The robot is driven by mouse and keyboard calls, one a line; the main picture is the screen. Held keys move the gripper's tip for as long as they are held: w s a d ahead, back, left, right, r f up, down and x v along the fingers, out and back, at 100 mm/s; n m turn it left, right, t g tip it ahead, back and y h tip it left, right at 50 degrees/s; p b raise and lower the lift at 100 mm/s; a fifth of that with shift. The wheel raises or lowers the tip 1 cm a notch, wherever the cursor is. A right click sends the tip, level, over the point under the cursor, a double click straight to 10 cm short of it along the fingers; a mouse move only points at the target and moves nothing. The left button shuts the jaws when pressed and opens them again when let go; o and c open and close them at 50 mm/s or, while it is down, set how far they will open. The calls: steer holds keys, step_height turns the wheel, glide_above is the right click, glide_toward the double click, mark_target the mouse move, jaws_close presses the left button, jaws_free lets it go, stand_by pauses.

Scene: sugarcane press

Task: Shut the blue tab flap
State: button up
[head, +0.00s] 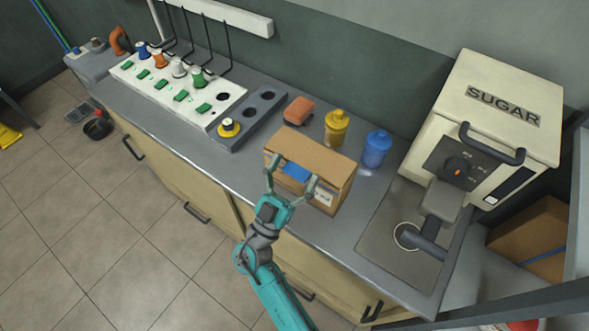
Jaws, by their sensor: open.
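A brown cardboard box (318,159) stands on the grey counter, close to its front edge. The blue tab flap (296,172) shows as a small blue patch at the upper left of the box's front side. I cannot tell its exact angle. My gripper (292,180) is open in front of the box, one finger on each side of the blue tab. The left fingertip is near the box's front left edge, and the right one is near its front face. Whether either finger touches the cardboard is not clear. Nothing is between the fingers except the tab behind them.
A yellow bottle (336,128), a blue bottle (375,149) and an orange sponge-like block (299,110) stand behind the box. A white panel with green switches (180,92) is at left. The sugar press (492,120) stands at right. The counter (250,176) left of the box is clear.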

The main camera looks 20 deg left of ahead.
step_height(320, 180, up, 9)
steer(key=shift+r, duration=0.2)
stand_by(0.6)
